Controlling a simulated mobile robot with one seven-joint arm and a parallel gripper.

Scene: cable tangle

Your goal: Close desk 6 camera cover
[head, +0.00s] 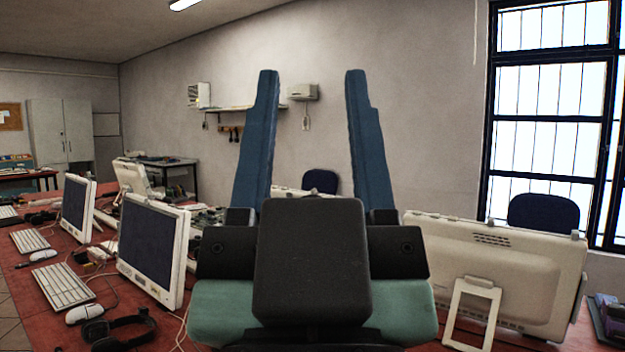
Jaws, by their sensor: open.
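My gripper (311,80) is in the middle of the view, with its two blue fingers upright, wide apart and nothing between them. A white monitor (480,255) stands at the right with its back to me, and a small grey tab (575,235) sits on its top edge. Another white monitor is mostly hidden behind my gripper; only a strip of its top shows. No desk number is readable, so I cannot tell which monitor is at desk 6. The camera cover is too small to make out with certainty.
White monitors (155,250), keyboards (62,287), mice, headphones (120,328) and loose cables crowd the red table (30,300) at the left. Dark blue chairs (543,216) stand behind the monitors. A barred window (550,90) is at the right. The air above the monitors is clear.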

